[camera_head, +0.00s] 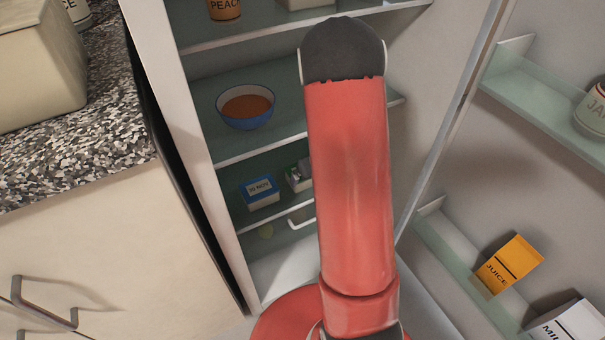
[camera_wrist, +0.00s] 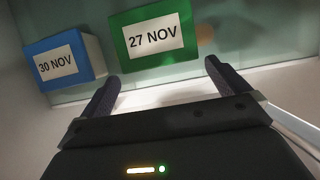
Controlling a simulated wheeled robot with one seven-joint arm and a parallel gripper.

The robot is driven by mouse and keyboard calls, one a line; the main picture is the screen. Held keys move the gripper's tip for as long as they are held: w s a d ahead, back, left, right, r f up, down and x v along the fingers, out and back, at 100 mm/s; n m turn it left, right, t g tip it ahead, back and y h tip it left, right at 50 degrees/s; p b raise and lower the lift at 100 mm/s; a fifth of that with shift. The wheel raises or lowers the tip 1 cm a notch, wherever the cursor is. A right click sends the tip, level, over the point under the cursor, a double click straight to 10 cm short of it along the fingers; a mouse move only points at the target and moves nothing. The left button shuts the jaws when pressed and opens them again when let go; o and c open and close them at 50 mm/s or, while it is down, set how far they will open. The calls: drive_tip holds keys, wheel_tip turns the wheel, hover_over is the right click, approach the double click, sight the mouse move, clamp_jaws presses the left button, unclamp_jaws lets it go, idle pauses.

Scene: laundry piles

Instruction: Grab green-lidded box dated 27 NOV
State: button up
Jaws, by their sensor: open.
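The green-lidded box (camera_wrist: 153,37) shows in the wrist view with its white "27 NOV" label facing me. In the head view its green and white edge (camera_head: 297,176) shows on a lower fridge shelf, mostly hidden by my arm. The blue-lidded box (camera_wrist: 60,64), labelled "30 NOV", is to its left; it also shows in the head view (camera_head: 261,192). My gripper (camera_wrist: 160,77) is open and empty, its fingers pointing toward the green-lidded box with the tips just below it in the picture. My arm hides the gripper in the head view.
A blue-rimmed bowl (camera_head: 246,106) sits on the shelf above the boxes. The open fridge door at right holds a juice carton (camera_head: 507,265), a milk carton (camera_head: 573,323) and a jar (camera_head: 592,110). A speckled counter (camera_head: 75,150) stands left of the fridge wall.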

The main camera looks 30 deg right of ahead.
sight(308, 188)
drive_tip(key=b+x, duration=0.2)
drive_tip(key=x, duration=0.3)
drive_tip(key=shift+w+f, duration=0.1)
drive_tip(key=shift+f, duration=0.25)
drive_tip(key=shift+r, duration=0.1)
drive_tip(key=c, duration=0.9)
drive_tip(key=shift+o, duration=0.2)
drive_tip(key=shift+r, duration=0.1)
